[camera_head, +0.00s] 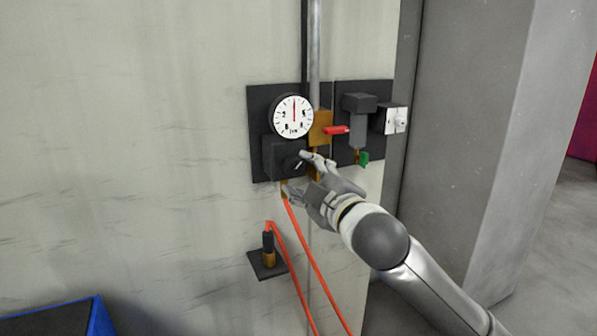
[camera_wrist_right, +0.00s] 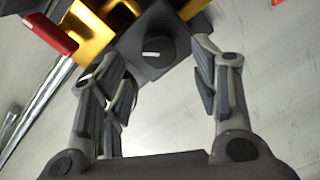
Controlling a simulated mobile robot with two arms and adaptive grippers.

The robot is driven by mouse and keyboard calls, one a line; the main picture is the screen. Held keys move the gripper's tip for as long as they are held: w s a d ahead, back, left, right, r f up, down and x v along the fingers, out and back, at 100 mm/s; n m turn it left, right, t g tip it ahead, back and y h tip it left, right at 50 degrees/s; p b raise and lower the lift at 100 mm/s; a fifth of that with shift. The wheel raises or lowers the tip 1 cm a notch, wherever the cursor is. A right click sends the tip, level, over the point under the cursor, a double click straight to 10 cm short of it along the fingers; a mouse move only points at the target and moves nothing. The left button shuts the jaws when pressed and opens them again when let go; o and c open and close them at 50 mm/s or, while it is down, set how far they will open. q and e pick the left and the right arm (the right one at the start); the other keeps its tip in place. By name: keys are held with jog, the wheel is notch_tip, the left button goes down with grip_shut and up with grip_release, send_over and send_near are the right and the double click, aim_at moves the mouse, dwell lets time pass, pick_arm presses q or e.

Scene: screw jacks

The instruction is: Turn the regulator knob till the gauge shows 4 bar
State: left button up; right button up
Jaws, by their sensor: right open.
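The round white gauge (camera_head: 293,116) sits on a dark wall panel. Its red needle points almost straight up, between the figure at the left and the one at the right; the small figures are hard to read. Below it is the dark regulator block (camera_head: 275,158) with its round black knob (camera_wrist_right: 147,48), which bears a white mark. In the head view my right gripper (camera_head: 298,174) is in front of the knob and partly hides it. In the wrist view this gripper (camera_wrist_right: 152,80) is open, one finger on each side of the knob, with gaps visible. My left gripper is not in view.
A brass valve (camera_head: 320,122) with a red handle (camera_head: 336,130) is close right of the gauge. Farther right are a grey filter unit (camera_head: 358,125) and a white switch (camera_head: 395,120). An orange hose (camera_head: 312,258) hangs below. A small bracket (camera_head: 268,268) juts out at lower left.

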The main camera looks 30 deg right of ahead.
jog(key=shift+s+a, duration=0.1)
jog(key=shift+s, duration=1.1)
